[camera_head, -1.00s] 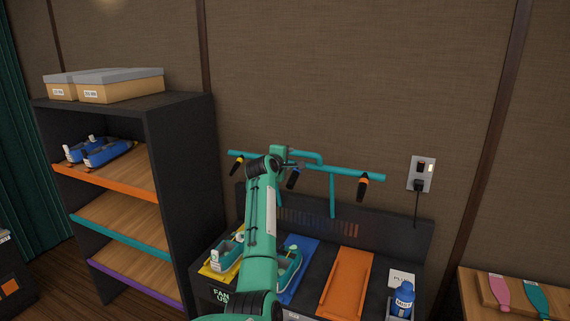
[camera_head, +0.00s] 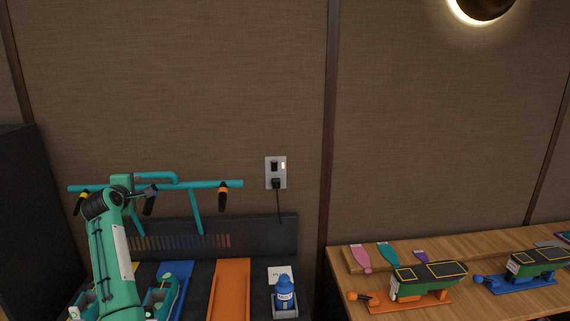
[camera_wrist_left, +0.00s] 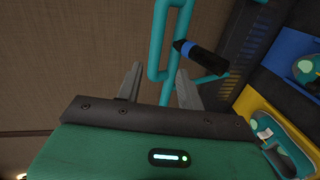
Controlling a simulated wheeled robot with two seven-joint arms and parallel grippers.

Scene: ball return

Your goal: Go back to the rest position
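My left arm rises from the bottom left of the head view. Its left gripper (camera_head: 150,190) is partly hidden behind the wrist, close in the picture to the teal pipe rack (camera_head: 215,184) with dark hanging nozzles. In the left wrist view the two grey fingers of the left gripper (camera_wrist_left: 158,82) stand apart with nothing held between them. The teal pipe and a dark nozzle (camera_wrist_left: 200,57) with a blue band show beyond the fingers. I cannot tell whether anything touches. My right gripper is in neither view.
A dark shelf (camera_head: 30,220) stands at left.

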